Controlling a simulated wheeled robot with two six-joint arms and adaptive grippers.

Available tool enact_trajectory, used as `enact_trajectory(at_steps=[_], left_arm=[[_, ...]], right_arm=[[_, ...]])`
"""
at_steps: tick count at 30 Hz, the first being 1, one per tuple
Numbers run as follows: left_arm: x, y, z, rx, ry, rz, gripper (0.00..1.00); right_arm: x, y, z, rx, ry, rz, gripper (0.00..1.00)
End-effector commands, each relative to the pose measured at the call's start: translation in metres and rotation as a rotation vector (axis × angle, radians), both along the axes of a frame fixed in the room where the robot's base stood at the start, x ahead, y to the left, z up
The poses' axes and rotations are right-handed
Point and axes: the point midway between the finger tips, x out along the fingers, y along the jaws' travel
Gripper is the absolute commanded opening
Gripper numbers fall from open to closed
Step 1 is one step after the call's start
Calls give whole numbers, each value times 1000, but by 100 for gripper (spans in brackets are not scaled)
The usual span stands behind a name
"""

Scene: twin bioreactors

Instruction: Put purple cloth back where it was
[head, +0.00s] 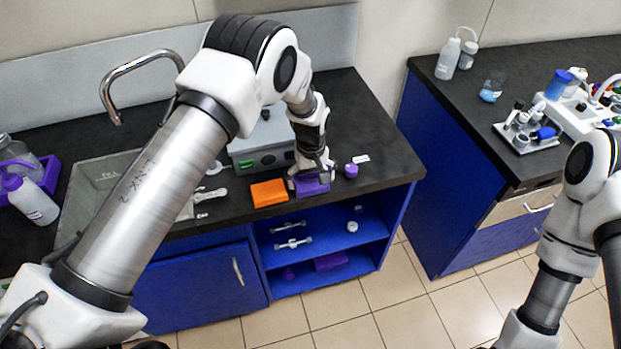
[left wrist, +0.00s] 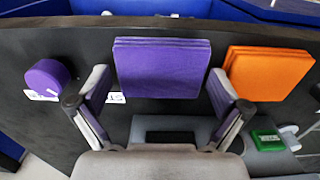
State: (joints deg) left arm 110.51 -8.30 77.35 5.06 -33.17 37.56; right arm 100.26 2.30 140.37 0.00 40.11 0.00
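The purple cloth (head: 312,187), a folded square stack, lies on the dark counter near its front edge, just right of an orange cloth (head: 269,193). My left gripper (head: 312,170) is right over the purple cloth, pointing down. In the left wrist view the purple cloth (left wrist: 162,68) shows between and beyond the two spread fingers of the left gripper (left wrist: 160,88). The fingers are near its side edges; I cannot tell whether they touch it. The orange cloth (left wrist: 268,72) is beside the right finger there. My right gripper is out of view.
A purple round-capped item (head: 350,171) stands close right of the gripper. A grey box device (head: 262,145) is behind. Open blue shelves (head: 350,262) below the counter hold small metal parts and a purple item. A second counter (head: 480,110) with labware stands right.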

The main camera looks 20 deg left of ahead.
Motion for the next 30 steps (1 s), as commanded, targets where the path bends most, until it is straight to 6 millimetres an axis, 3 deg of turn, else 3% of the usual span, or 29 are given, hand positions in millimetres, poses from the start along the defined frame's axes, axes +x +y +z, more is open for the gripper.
enact_trajectory(at_steps=[5, 8, 19, 23, 30], left_arm=[[1, 0, 6, 0, -1, 0, 100], [1, 0, 21, 1, -3, 0, 100], [1, 0, 108, 0, -4, 0, 100], [0, 0, 120, 1, -1, 0, 100], [0, 0, 122, 0, 0, 0, 100]], right_arm=[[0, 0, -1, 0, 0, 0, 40], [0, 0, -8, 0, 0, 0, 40], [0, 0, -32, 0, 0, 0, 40], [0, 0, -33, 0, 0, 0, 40], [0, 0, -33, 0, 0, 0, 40]])
